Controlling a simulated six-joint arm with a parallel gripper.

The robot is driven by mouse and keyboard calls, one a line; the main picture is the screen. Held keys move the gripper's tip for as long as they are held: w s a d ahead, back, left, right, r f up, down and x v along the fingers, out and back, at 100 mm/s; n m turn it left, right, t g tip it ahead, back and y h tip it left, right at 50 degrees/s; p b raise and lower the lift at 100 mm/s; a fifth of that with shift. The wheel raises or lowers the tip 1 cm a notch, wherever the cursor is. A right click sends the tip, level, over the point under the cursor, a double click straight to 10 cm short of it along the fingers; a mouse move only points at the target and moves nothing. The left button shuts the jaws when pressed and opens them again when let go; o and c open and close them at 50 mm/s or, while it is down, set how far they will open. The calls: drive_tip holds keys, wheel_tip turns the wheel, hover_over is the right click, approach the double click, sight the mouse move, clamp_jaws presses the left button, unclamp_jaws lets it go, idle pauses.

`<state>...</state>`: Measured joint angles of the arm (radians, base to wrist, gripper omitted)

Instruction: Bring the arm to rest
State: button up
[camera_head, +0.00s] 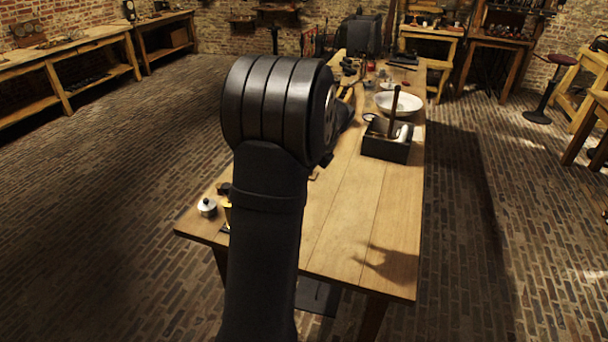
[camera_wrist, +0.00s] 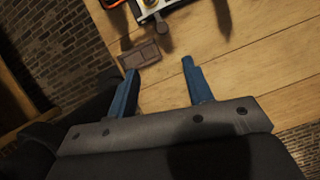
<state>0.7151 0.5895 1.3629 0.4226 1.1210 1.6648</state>
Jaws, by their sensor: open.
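My gripper shows in the wrist view (camera_wrist: 159,82), with its two blue fingers apart and nothing between them. It is above the wooden table (camera_wrist: 255,75), pointing down at an angle. In the head view my black arm stands large in front of the table (camera_head: 345,225) and hides my gripper and part of the left side of the tabletop. A dark shadow of the arm falls on the table's near right part.
A dark box (camera_head: 386,148) with an upright handle stands on the table, with a white bowl (camera_head: 398,104) behind it. A small metal jar (camera_head: 207,207) sits at the near left corner. In the wrist view a brown block (camera_wrist: 140,56) lies beyond the fingers. The near right tabletop is clear.

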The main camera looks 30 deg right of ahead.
drive_tip(key=x, duration=1.7)
drive_tip(key=shift+w+a+f, duration=0.1)
drive_tip(key=shift+w+f, duration=0.05)
drive_tip(key=shift+w, duration=0.05)
drive_tip(key=v, duration=1.7)
drive_tip(key=x, duration=1.7)
drive_tip(key=shift+f, duration=0.25)
drive_tip(key=shift+w+d+r, duration=0.2)
drive_tip(key=shift+w+d, duration=0.4)
